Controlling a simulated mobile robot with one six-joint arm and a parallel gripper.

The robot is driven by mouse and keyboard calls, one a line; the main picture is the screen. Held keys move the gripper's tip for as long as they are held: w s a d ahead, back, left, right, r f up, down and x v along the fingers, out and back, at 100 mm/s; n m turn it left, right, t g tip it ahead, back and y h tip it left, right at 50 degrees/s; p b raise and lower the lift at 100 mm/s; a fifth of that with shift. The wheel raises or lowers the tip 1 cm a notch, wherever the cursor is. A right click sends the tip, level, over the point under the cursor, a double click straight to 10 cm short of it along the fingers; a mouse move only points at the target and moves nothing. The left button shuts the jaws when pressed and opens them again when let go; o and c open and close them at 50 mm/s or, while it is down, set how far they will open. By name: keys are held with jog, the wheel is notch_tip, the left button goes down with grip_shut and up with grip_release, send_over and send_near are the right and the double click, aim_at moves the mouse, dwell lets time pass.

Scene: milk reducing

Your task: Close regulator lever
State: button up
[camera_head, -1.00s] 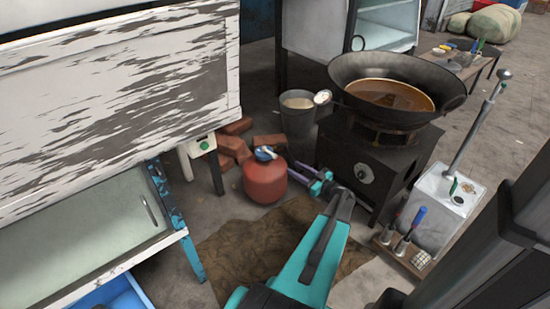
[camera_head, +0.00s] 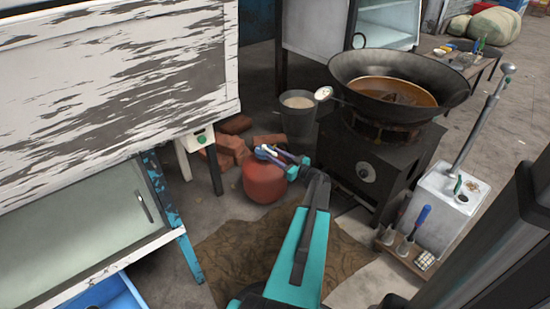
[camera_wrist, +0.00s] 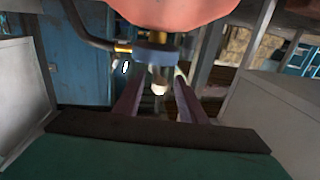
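The red gas cylinder (camera_head: 265,182) stands on the floor, and its body fills the top of the wrist view (camera_wrist: 178,12). Its regulator (camera_head: 263,152) is a small blue and white piece on top, partly hidden by my gripper. In the wrist view the blue regulator body (camera_wrist: 157,54) has brass fittings, with a pale knob-like end (camera_wrist: 159,87) pointing toward me. I cannot tell whether this end is the lever. My gripper (camera_head: 276,154) is at the cylinder's top right. Its two purple fingers (camera_wrist: 157,98) are apart, with the pale end between them; contact is unclear.
A black stove (camera_head: 365,165) with a large wok (camera_head: 455,98) stands right of the cylinder. Bricks (camera_head: 228,145) and a grey bucket (camera_head: 298,118) are behind it. A white peeling cabinet (camera_head: 120,80) is at left. A brown cloth (camera_head: 235,250) covers the floor in front.

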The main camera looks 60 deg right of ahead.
jog(key=shift+w+d, duration=0.1)
jog(key=shift+w, duration=0.15)
grip_shut()
jog(key=shift+s+h, duration=0.2)
jog(key=shift+h, duration=0.1)
